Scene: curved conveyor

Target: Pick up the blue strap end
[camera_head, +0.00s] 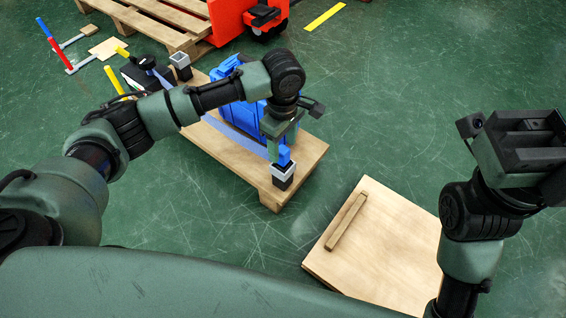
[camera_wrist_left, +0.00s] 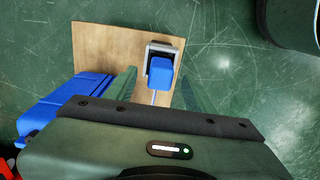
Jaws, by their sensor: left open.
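The blue strap end (camera_head: 285,156) stands up from a small black post with a light square rim (camera_head: 284,172), at the near corner of a wooden pallet (camera_head: 272,197). In the left wrist view the blue strap end (camera_wrist_left: 160,72) shows between my two green fingers. My left gripper (camera_head: 281,143) is open, pointing down right over the strap end, with no clear contact. A flat blue strap (camera_head: 236,139) runs back along the pallet from near the post. My right gripper (camera_head: 518,145) is raised at the right, away from the pallet; its jaw opening is unclear.
A blue crate (camera_head: 241,115) stands on the pallet close behind my left gripper. Another black post (camera_head: 181,66) and a black device (camera_head: 145,74) are at the far end. A wooden board with a bar (camera_head: 385,255) lies nearer. Green floor is clear at right.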

